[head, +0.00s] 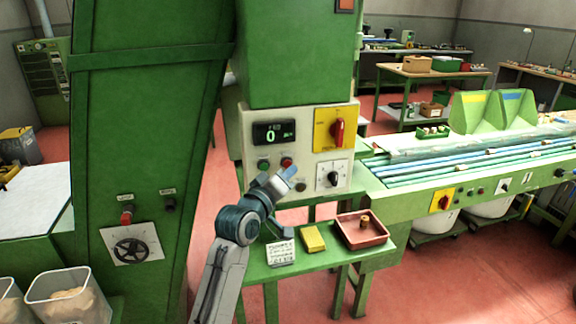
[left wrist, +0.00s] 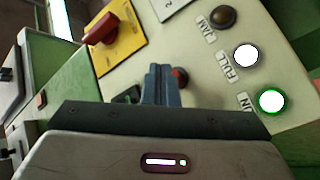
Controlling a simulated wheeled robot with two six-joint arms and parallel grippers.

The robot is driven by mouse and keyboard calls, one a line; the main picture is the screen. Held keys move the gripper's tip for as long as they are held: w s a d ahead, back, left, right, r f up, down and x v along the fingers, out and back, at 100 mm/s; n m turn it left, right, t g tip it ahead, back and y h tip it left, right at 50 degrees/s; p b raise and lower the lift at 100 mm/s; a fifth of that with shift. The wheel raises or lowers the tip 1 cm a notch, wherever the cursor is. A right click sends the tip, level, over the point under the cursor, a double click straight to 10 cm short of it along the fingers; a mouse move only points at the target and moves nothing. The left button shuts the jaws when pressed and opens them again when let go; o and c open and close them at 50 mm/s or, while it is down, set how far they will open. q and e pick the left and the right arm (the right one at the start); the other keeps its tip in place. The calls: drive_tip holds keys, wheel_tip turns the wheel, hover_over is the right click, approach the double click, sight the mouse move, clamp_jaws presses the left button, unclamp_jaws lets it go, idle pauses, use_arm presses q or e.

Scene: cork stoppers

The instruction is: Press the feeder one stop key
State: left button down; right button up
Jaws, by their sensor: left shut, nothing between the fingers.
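The feeder control panel (head: 251,128) is a pale plate on a green cabinet, with a lit display (head: 273,133) showing a green 0. Below the display are a green key (head: 264,164) and a red key (head: 287,162), the likely stop key. My left gripper (head: 287,176) is shut and empty, just below the red key. In the left wrist view its closed fingertips (left wrist: 162,72) are beside the red key (left wrist: 181,78), which they partly cover. I cannot tell whether they touch it. My right gripper is not in view.
A yellow plate with a red rotary switch (head: 337,131) and a black knob (head: 333,179) are close to the right. Lamps labelled FULL (left wrist: 246,55) and RUN (left wrist: 271,100) are lit. Below are a yellow box (head: 312,239) and a red tray (head: 345,235) on a green shelf.

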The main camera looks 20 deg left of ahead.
use_arm(q)
drive_tip(key=shift+w, duration=0.1)
drive_tip(key=shift+w+a, duration=0.25)
drive_tip(key=shift+w, duration=0.05)
drive_tip(key=shift+w+a+p, duration=0.2)
drive_tip(key=shift+w+p, duration=0.1)
drive_tip(key=shift+p, duration=0.05)
idle(0.8)
idle(0.4)
drive_tip(key=shift+s+d+p, duration=0.5)
drive_tip(key=shift+s, duration=0.2)
